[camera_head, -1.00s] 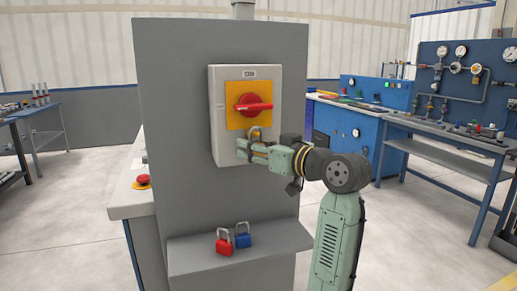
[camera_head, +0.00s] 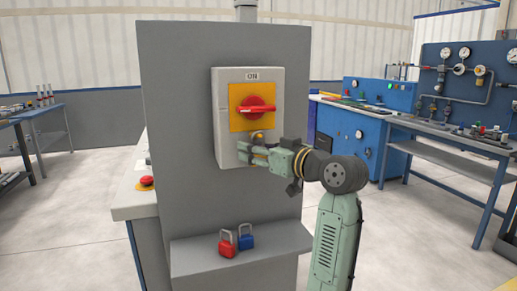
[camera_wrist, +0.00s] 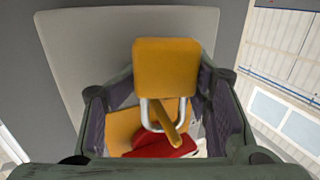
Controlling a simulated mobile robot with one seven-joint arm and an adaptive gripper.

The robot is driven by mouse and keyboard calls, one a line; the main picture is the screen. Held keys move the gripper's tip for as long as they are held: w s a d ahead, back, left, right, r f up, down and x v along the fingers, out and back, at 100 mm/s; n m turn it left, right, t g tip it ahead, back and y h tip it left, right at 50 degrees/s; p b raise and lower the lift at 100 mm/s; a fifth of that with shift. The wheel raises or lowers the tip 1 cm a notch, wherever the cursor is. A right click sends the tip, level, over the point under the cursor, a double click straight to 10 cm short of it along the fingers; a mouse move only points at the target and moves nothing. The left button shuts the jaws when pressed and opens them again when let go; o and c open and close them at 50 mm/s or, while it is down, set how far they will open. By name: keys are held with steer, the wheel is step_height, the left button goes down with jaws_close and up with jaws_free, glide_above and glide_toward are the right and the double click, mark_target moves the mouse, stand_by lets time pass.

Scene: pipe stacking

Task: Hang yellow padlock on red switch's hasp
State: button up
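The yellow padlock (camera_wrist: 165,66) shows large in the wrist view, its body between my gripper's fingertips (camera_wrist: 167,80). Its silver shackle (camera_wrist: 147,117) points toward the switch's red handle (camera_wrist: 165,147). The yellow hasp bar (camera_wrist: 166,123) crosses the shackle loop; I cannot tell for certain that it is threaded through. In the head view, my gripper (camera_head: 248,154) is just below the red switch handle (camera_head: 258,106), in front of the grey switch box (camera_head: 279,130). The fingers hide most of the padlock there.
A red padlock (camera_head: 227,246) and a blue padlock (camera_head: 245,241) stand on the grey ledge (camera_head: 285,240) below. The grey panel (camera_head: 180,130) carries the switch box. A blue workbench (camera_head: 360,130) stands to the right, behind my arm.

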steer(key=shift+o, duration=1.4)
steer(key=shift+w+a+f, duration=0.15)
steer(key=shift+a+f, duration=0.1)
steer(key=shift+a, duration=0.05)
steer(key=shift+o, duration=1)
steer(key=shift+r, duration=0.1)
steer(key=shift+d, duration=0.1)
